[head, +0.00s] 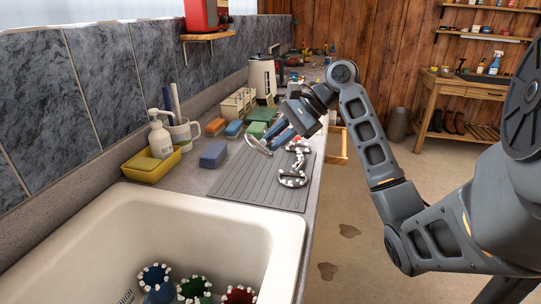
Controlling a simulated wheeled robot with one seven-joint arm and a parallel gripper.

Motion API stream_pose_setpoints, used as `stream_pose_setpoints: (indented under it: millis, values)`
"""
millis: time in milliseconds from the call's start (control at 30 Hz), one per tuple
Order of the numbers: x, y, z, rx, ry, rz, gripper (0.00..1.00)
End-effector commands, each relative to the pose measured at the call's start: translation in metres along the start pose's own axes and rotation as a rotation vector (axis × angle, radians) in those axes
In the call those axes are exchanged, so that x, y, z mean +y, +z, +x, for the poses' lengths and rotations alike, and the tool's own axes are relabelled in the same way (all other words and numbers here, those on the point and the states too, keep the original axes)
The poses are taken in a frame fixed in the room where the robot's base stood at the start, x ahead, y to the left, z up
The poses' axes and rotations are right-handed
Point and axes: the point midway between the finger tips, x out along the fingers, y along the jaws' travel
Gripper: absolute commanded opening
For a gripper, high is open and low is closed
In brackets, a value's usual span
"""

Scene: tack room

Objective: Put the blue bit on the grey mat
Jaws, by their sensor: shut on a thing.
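The grey mat (243,187) is a ribbed sheet on the counter behind the sink. My gripper (276,138) is over the far part of the mat, shut on a bit with blue on it and a pale metal ring (258,147). I take this for the blue bit; the fingers hide part of it, and I cannot tell whether it touches the mat.
The cream sink (95,225) holds blue (158,294), green and red white-studded things. A yellow tray (146,168), soap bottle (160,138), mug and blue sponge (213,153) stand left of the mat. Blocks and a kettle (262,75) are behind. The mat's near left is bare.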

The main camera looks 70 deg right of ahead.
Motion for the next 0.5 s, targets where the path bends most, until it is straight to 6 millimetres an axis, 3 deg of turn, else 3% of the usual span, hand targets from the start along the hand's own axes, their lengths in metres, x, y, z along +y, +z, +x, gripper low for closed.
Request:
stream_pose_setpoints:
  millis: [167, 500]
  values:
    - [0.002, 0.006, 0.014, -0.001, -0.002, -0.001, 0.00]
    - [0.022, -0.013, 0.040, 0.000, -0.001, 0.002, 0.00]
